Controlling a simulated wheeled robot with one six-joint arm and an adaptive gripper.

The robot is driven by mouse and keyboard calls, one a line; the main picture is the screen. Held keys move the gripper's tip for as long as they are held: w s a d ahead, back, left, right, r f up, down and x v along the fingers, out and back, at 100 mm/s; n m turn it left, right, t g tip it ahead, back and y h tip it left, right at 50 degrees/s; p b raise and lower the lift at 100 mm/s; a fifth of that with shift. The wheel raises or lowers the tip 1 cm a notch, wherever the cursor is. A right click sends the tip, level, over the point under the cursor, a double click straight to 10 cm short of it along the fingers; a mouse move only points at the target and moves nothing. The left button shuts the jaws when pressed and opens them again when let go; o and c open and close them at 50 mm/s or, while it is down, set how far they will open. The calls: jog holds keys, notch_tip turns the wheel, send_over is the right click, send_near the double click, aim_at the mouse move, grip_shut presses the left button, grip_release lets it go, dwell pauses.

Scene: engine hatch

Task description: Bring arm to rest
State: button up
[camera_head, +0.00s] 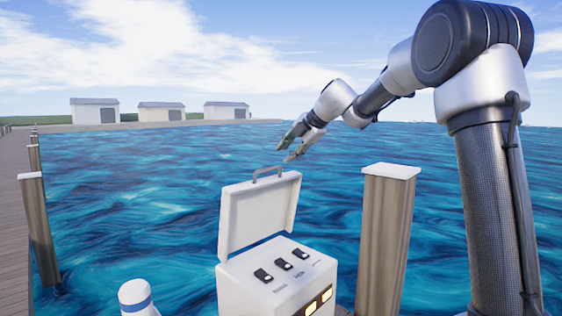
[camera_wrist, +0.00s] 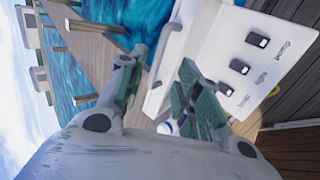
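My gripper (camera_head: 286,151) hangs at the end of my arm, above the raised lid of a white box (camera_head: 262,284). Its two fingers are spread, and nothing shows between them. They also show apart in the wrist view (camera_wrist: 162,92). The lid (camera_head: 258,213) stands open, tilted back, with a grey handle (camera_head: 268,173) on its top edge. The gripper looks clear of the handle, though the depth gap is hard to judge. The box's panel has three black switches (camera_head: 283,265), also seen in the wrist view (camera_wrist: 239,66).
A wooden post (camera_head: 384,240) with a white cap stands right of the box. A white bottle-like object with a blue band (camera_head: 136,298) is at lower left. A wooden dock (camera_head: 14,200) runs along the left. Open water (camera_head: 130,200) lies behind.

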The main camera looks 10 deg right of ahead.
jog(key=shift+s+d+r, duration=0.25)
jog(key=shift+s+r, duration=0.15)
